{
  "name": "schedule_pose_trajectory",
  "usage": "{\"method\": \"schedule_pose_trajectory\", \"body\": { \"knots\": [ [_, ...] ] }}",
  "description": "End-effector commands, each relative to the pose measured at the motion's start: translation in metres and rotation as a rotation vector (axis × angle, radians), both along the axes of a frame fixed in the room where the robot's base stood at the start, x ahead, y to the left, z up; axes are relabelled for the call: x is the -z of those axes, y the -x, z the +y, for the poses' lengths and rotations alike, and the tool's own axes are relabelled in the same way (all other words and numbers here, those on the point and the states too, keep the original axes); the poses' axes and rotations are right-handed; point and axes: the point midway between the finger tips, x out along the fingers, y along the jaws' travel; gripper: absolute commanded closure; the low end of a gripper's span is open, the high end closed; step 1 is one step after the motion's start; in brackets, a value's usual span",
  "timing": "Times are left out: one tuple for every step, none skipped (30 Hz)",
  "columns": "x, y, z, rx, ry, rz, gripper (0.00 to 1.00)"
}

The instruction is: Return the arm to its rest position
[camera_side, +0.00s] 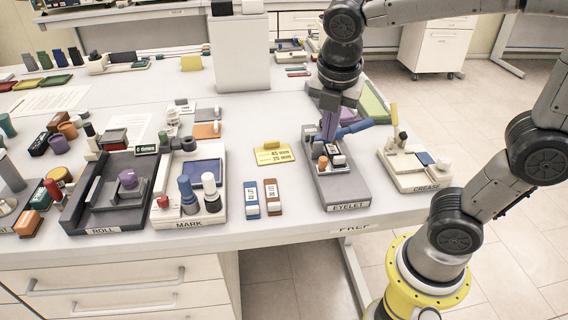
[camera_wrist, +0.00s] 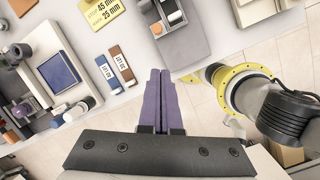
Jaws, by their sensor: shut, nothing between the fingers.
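My gripper (camera_side: 328,128) hangs pointing down at the EYELET station (camera_side: 345,190), over its back part. In the side view its purple fingers overlap the station's small parts, and I cannot tell whether they touch. In the wrist view the two purple fingers of my gripper (camera_wrist: 164,75) lie side by side, shut, with nothing between them. The wrist view also shows the EYELET station (camera_wrist: 190,45) beyond the fingertips.
The CREASE station (camera_side: 415,165) stands right of EYELET. A yellow sign (camera_side: 273,153), a blue block (camera_side: 251,198) and a brown block (camera_side: 272,197) lie to its left. The MARK station (camera_side: 190,190) and ROLL tray (camera_side: 105,220) are further left. A white box (camera_side: 240,55) stands behind.

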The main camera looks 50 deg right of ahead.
Motion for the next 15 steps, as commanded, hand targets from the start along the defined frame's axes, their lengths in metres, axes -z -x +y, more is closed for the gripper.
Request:
{"method": "schedule_pose_trajectory", "body": {
  "knots": [
    [-0.007,0.013,-0.007,0.055,-0.026,-0.047,1.00],
    [-0.010,0.021,-0.010,0.104,-0.046,-0.076,1.00],
    [-0.013,0.032,-0.013,0.192,-0.082,-0.123,1.00],
    [-0.013,0.040,-0.015,0.272,-0.114,-0.160,1.00],
    [-0.014,0.048,-0.016,0.351,-0.145,-0.194,1.00],
    [-0.013,0.056,-0.016,0.456,-0.190,-0.236,1.00],
    [-0.013,0.062,-0.017,0.532,-0.222,-0.264,1.00],
    [-0.012,0.068,-0.016,0.609,-0.256,-0.291,1.00],
    [-0.010,0.075,-0.016,0.713,-0.301,-0.324,1.00],
    [-0.008,0.079,-0.015,0.792,-0.337,-0.345,1.00],
    [-0.007,0.084,-0.014,0.870,-0.373,-0.368,1.00],
    [-0.004,0.089,-0.013,0.973,-0.420,-0.391,1.00],
    [-0.002,0.092,-0.012,1.048,-0.456,-0.404,1.00],
    [0.001,0.095,-0.011,1.121,-0.488,-0.417,1.00],
    [0.004,0.097,-0.009,1.214,-0.532,-0.428,1.00]
  ]
}}
